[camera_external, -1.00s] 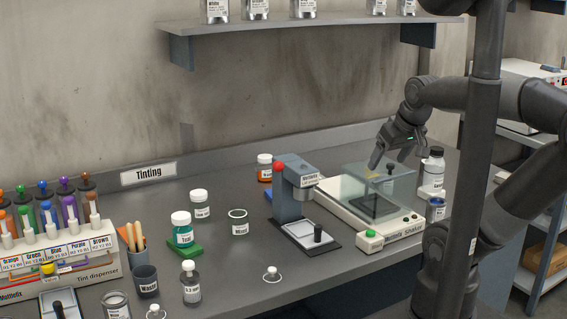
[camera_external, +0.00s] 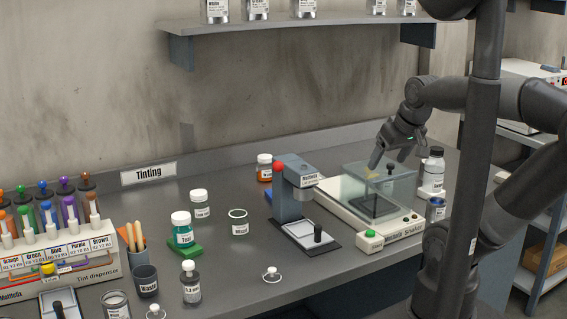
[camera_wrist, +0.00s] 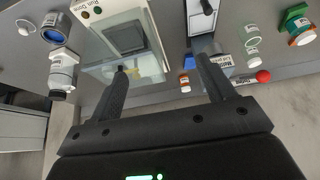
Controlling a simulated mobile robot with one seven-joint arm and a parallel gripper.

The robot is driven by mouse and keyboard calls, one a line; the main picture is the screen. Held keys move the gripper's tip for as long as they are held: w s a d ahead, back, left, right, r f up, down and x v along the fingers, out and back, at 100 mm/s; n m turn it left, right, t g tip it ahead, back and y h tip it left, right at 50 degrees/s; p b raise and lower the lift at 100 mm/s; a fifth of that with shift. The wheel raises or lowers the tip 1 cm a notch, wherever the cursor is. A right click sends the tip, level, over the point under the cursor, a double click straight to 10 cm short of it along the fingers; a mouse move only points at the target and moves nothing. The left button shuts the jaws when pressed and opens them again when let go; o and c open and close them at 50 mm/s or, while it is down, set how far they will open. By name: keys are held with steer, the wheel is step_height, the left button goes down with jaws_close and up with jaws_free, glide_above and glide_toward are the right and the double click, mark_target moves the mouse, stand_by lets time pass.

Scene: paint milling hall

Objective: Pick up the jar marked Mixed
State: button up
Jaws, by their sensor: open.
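I cannot read the word Mixed on any label. What looks like that tin, blue inside, shows at upper left in the wrist view (camera_wrist: 55,27). My gripper (camera_external: 391,160) is open and empty, above the clear-covered shaker (camera_external: 340,208). In the wrist view its fingers (camera_wrist: 162,68) are spread, with nothing between them.
A teal-labelled jar (camera_external: 182,231) stands on a green pad. The grey press (camera_external: 288,190) stands left of the shaker. A white bottle (camera_external: 432,172) stands at its right.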

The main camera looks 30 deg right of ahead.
step_height(320, 180, up, 6)
steer(key=w+a+r+n+g, duration=0.1)
steer(key=w+a+r, duration=0.15)
steer(key=w, duration=0.25)
steer(key=w+a+r+g, duration=0.1)
steer(key=w+a, duration=0.2)
steer(key=w, duration=0.2)
steer(key=n+g, duration=0.2)
steer(key=g, duration=0.2)
glide_above(238, 216)
steer(key=w+d, duration=0.2)
step_height(238, 216, down, 4)
steer(key=f, duration=1.8)
steer(key=a+f, duration=0.1)
steer(key=f, duration=0.7)
steer(key=shift+w+f, duration=0.2)
steer(key=shift+f, duration=0.05)
